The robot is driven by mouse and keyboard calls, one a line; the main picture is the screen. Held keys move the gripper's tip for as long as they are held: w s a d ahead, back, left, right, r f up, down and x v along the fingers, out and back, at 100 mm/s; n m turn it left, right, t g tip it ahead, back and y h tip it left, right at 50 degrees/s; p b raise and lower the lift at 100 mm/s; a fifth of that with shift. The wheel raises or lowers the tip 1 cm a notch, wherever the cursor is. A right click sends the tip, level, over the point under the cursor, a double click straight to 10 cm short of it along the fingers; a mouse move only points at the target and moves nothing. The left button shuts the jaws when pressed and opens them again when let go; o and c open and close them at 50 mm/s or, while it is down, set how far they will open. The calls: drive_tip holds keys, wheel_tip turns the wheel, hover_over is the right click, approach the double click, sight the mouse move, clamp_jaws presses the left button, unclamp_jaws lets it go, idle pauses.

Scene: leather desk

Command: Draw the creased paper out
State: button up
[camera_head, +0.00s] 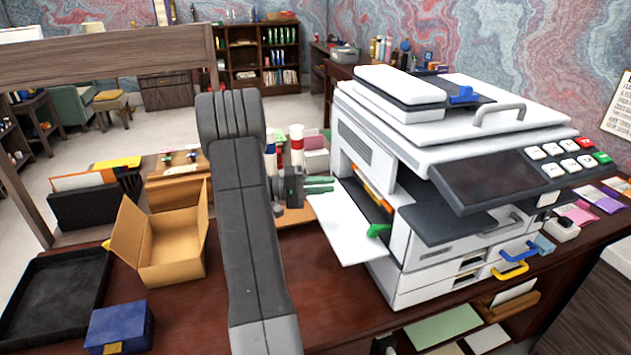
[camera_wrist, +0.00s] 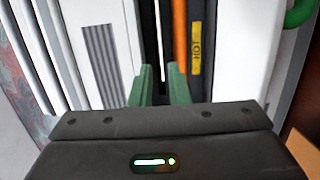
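A white copier (camera_head: 400,150) stands on the desk with its left side door (camera_head: 347,222) folded down. The opening shows a dark slot, an orange bar (camera_head: 372,188) and a green lever (camera_head: 378,230). My gripper (camera_head: 320,184) is left of the opening, pointing at it, with its green fingers apart. In the wrist view, the gripper (camera_wrist: 161,82) faces the dark slot beside the orange bar (camera_wrist: 180,40). A thin white strip (camera_wrist: 158,40) shows in the slot, in line with the finger gap; it may be the paper's edge. I see no creases, and cannot tell contact.
An open cardboard box (camera_head: 175,250), a black tray (camera_head: 55,295) and a blue box (camera_head: 118,326) lie left of my arm. Red-and-white cylinders (camera_head: 296,145) stand behind the gripper. The copier's control panel (camera_head: 490,180) juts out at right.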

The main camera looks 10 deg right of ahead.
drive_tip(key=d+p, duration=0.1)
drive_tip(key=d, duration=0.3)
drive_tip(key=d+p, duration=0.1)
drive_tip(key=d, duration=0.3)
drive_tip(key=d+p, duration=0.1)
drive_tip(key=d, duration=0.3)
drive_tip(key=shift+s, duration=0.3)
clamp_jaws()
drive_tip(key=shift+a, duration=0.9)
drive_tip(key=b, duration=0.6)
approach(367, 181)
drive_tip(key=s+a, duration=0.1)
drive_tip(key=a, duration=0.2)
drive_tip(key=s+a, duration=0.1)
drive_tip(key=a, duration=0.1)
drive_tip(key=shift+s+f, duration=0.15)
drive_tip(key=shift+s, duration=0.2)
drive_tip(key=shift+r+p, duration=0.4)
drive_tip(key=shift+r, duration=1.15)
